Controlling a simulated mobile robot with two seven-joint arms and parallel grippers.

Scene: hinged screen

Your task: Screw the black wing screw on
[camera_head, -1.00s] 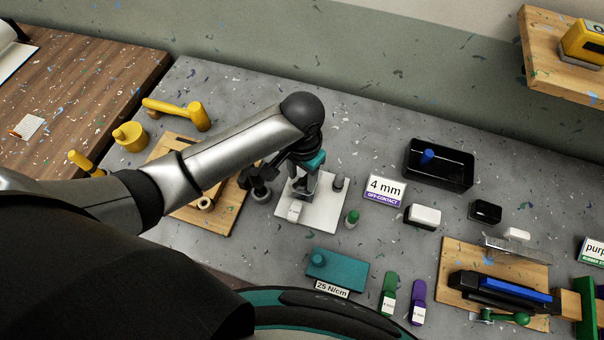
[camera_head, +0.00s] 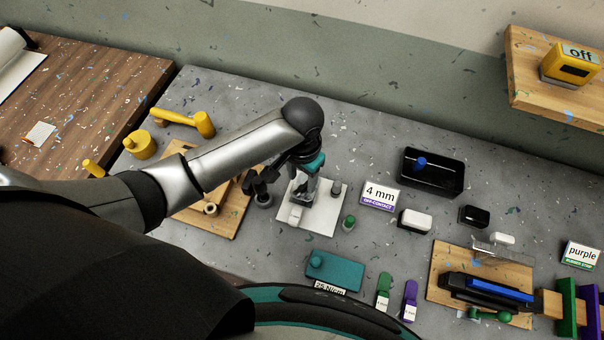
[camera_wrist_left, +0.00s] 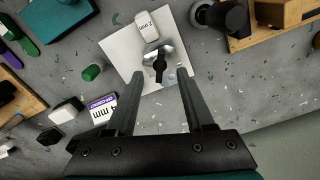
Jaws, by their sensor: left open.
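In the left wrist view a black wing-shaped piece (camera_wrist_left: 159,66), which looks like the wing screw, stands over a silver metal part (camera_wrist_left: 166,50) on a white plate (camera_wrist_left: 118,48). My left gripper (camera_wrist_left: 160,76) is open, its two fingers on either side of the black piece with gaps showing; I cannot tell any contact. In the head view the left gripper (camera_head: 302,190) is low over the white plate (camera_head: 322,219), and the arm and hand hide the screw. Whether the screw is seated in a thread cannot be told. My right gripper is not in view.
A wooden board (camera_head: 231,212) lies left.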

